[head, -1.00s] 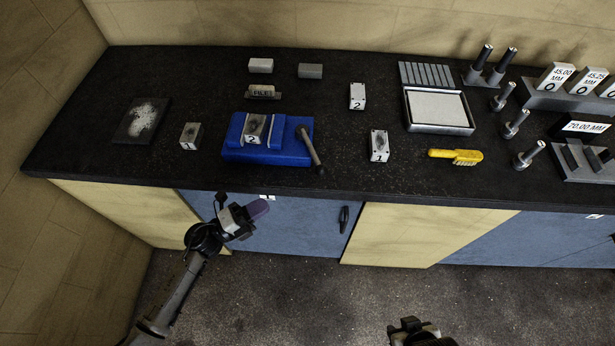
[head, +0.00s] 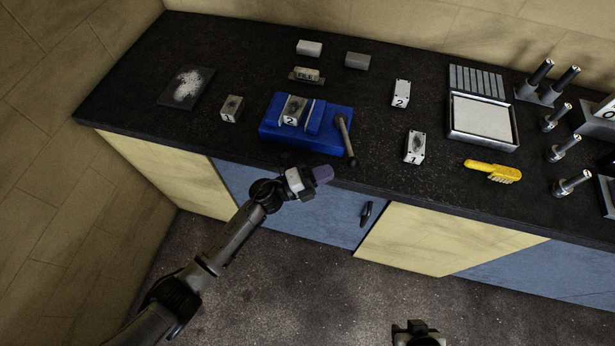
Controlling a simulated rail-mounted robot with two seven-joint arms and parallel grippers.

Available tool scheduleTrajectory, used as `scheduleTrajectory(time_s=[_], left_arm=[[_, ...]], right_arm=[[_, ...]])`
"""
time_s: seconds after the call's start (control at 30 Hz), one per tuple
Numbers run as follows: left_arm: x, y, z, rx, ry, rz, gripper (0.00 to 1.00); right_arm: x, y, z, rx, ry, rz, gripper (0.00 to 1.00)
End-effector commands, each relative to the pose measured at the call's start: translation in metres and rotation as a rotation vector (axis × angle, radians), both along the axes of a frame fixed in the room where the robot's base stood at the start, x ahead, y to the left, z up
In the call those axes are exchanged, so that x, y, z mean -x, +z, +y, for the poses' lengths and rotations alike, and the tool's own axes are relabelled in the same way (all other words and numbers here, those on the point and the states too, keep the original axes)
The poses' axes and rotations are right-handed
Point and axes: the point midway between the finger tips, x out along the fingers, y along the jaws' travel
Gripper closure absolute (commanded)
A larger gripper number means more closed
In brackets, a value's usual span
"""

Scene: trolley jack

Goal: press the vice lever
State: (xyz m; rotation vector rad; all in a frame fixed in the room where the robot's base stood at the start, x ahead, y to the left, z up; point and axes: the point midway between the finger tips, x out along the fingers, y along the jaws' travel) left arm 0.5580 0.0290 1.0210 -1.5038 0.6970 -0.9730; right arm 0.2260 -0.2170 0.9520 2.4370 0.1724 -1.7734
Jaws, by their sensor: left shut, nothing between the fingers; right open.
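The blue vice (head: 278,132) sits near the front edge of the black bench. A grey block marked 2 (head: 294,111) stands between its jaws. The vice lever (head: 345,138) is a dark rod on the vice's right side, slanting down toward the front edge with a dark knob at its end. My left gripper (head: 322,174) is shut and empty, just in front of the bench edge, left of and below the lever knob, apart from it as far as I can tell. My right gripper (head: 416,328) shows only partly at the bottom edge; it is open, away from the bench.
A block marked 1 (head: 231,108) stands left of the vice, another block marked 1 (head: 415,147) right of it. A yellow brush (head: 492,171) and a metal tray (head: 482,121) lie further right. The bench top just right of the lever is clear.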

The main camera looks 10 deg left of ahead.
Motion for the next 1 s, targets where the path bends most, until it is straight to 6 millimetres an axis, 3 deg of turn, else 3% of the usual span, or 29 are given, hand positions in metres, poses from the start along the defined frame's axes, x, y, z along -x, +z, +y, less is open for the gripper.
scheduleTrajectory(time_s=[0.3, 1.0], left_arm=[[-0.015, 0.007, -0.028, 0.001, 0.0, 0.0, 1.0], [-0.018, 0.007, -0.036, 0.003, 0.034, 0.0, 1.0]], right_arm=[[0.0, 0.003, 0.0, 0.001, 0.001, 0.0, 0.57], [0.0, 0.003, -0.001, 0.004, 0.004, -0.001, 0.57]])
